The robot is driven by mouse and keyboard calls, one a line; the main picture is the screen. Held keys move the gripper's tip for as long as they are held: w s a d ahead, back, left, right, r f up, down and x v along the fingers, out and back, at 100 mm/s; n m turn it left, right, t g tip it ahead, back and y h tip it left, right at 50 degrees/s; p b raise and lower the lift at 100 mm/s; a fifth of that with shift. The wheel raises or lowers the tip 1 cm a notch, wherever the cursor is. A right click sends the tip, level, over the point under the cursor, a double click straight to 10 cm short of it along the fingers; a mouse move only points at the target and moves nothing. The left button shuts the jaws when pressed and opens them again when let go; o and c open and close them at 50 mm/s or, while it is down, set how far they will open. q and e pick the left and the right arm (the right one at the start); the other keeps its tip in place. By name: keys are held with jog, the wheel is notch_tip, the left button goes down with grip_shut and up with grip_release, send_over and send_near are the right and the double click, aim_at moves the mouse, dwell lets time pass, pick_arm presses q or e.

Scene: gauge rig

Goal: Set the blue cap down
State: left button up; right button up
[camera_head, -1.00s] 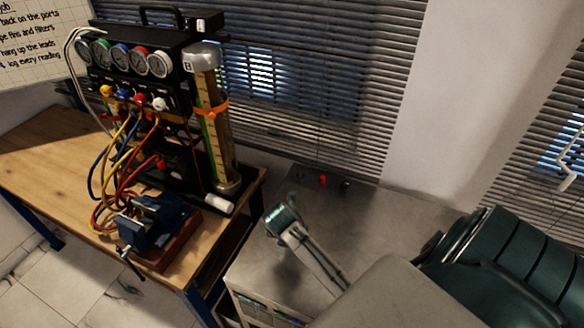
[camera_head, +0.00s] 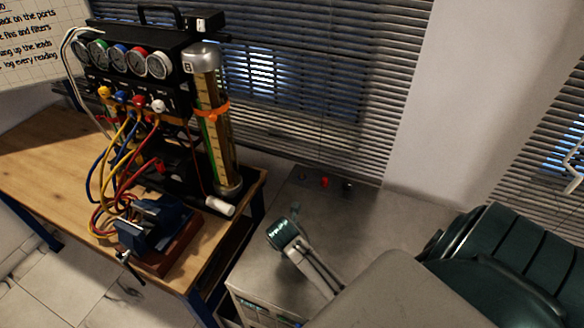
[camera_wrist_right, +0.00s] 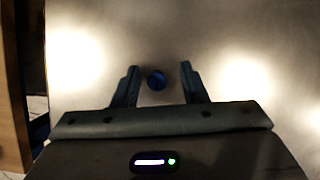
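The blue cap (camera_wrist_right: 156,79) shows in the right wrist view as a small dark blue disc over the grey metal top. It lies between the two fingers of my right gripper (camera_wrist_right: 158,70), nearer the left finger, with clear gaps on both sides. The fingers are spread and do not touch it. In the head view my right gripper (camera_head: 294,214) is low over the metal cabinet top (camera_head: 390,216), and the blue cap cannot be made out there. Whether the cap rests fully on the surface is hard to tell. My left gripper is not in view.
A red cap-like piece (camera_head: 324,181) and a dark piece (camera_head: 347,185) stand at the cabinet's back, near the blinds. Left is a wooden bench (camera_head: 50,150) with a gauge rig (camera_head: 130,62), coloured hoses and a blue vise (camera_head: 150,228). The cabinet top right of the gripper is clear.

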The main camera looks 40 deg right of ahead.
jog(key=shift+a+r, duration=0.15)
jog(key=shift+r, duration=0.2)
jog(key=b+v, duration=0.3)
jog(key=v, duration=0.8)
dwell(0.9)
